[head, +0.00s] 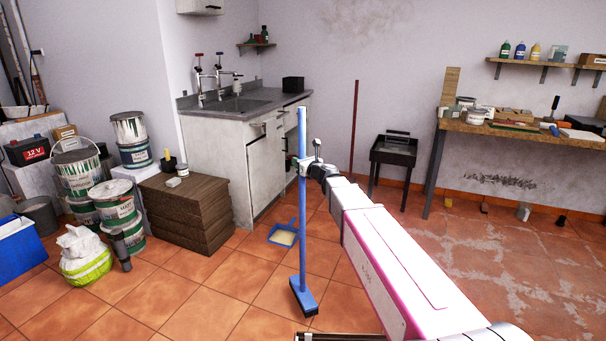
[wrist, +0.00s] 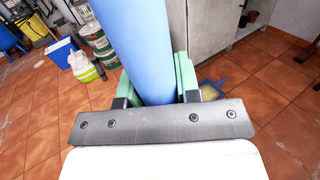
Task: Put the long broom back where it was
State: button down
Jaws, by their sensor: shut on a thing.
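The long broom (head: 303,225) has a blue handle and a blue head with dark bristles (head: 304,297). It stands nearly upright in front of the sink cabinet in the head view. My gripper (head: 309,168) is shut on the upper part of its handle. In the wrist view the thick blue handle (wrist: 132,42) runs between the green finger pads of my gripper (wrist: 155,88). The bristles are at or just above the tiled floor; I cannot tell whether they touch. The broom head is out of sight in the wrist view.
A blue dustpan (head: 285,236) lies on the floor behind the broom. A brown crate stack (head: 190,215) and paint tins (head: 117,200) stand at left. A dark red pole (head: 354,125) leans on the back wall beside a black stand (head: 392,158). Floor at right is mostly clear.

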notch_tip(320, 180, down, 6)
jog(key=w+d, duration=0.1)
jog(key=w, duration=0.1)
jog(key=shift+d+r, duration=0.15)
jog(key=shift+r, duration=0.1)
jog(key=shift+w+f, duration=0.1)
jog(key=shift+w, duration=0.05)
jog(key=c, duration=0.8)
grip_release()
